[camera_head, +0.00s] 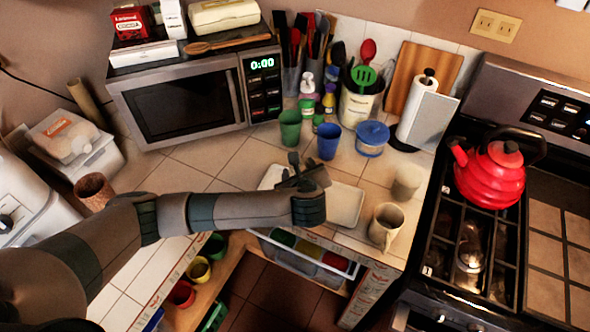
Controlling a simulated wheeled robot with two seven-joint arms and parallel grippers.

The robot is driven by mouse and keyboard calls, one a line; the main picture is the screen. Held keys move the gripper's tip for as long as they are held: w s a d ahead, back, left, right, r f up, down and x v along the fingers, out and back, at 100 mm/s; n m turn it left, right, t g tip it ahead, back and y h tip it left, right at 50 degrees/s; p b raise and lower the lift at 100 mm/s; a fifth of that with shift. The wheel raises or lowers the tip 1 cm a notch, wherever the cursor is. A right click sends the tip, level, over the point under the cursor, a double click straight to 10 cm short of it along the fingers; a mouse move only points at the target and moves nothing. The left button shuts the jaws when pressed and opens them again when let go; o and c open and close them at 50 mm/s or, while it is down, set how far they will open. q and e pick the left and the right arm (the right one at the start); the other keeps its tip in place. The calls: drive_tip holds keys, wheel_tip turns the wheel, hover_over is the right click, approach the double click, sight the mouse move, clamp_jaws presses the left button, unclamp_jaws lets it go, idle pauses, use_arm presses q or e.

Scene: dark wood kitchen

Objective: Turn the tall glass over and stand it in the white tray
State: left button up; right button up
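The white tray (347,204) lies on the tiled counter, partly hidden by my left arm and gripper. My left gripper (297,168) is over the tray's left part. Its dark fingers point away from me, and I cannot make out whether they are apart or hold anything. A pale, see-through cup-like vessel (407,182) stands upright right of the tray, near the stove; it may be the tall glass, but I cannot be sure. My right gripper is out of view.
A beige mug (385,226) stands right of the tray near the counter edge. A red kettle (489,173) sits on the stove. An open drawer (305,252) is below.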

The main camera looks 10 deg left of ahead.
use_arm(q)
drive_tip(key=shift+w+a+r+m+t+h+p, duration=0.15)
drive_tip(key=shift+r+m+h+p, duration=0.1)
drive_tip(key=shift+m+h, duration=0.3)
drive_tip(key=shift+w+a+r+m+t+h+p, duration=0.15)
drive_tip(key=shift+r+m+h+p, duration=0.1)
drive_tip(key=shift+m+h, duration=0.25)
drive_tip(key=shift+w+a+r+m+h+p, duration=0.2)
drive_tip(key=shift+a+r+m+h+p, duration=0.25)
drive_tip(key=shift+m+h, duration=0.4)
drive_tip(key=shift+a+r+m+h+p, duration=0.45)
drive_tip(key=shift+a+r+m+h, duration=0.15)
drive_tip(key=shift+r+h, duration=0.15)
drive_tip(key=shift+s+a+r+m+h, duration=0.1)
drive_tip(key=shift+a+r+m+h, duration=0.3)
drive_tip(key=shift+a+m+h, duration=0.15)
drive_tip(key=shift+d+f, duration=0.1)
drive_tip(key=shift+f, duration=0.15)
wheel_tip(320, 180, down, 7)
drive_tip(key=b, duration=0.7)
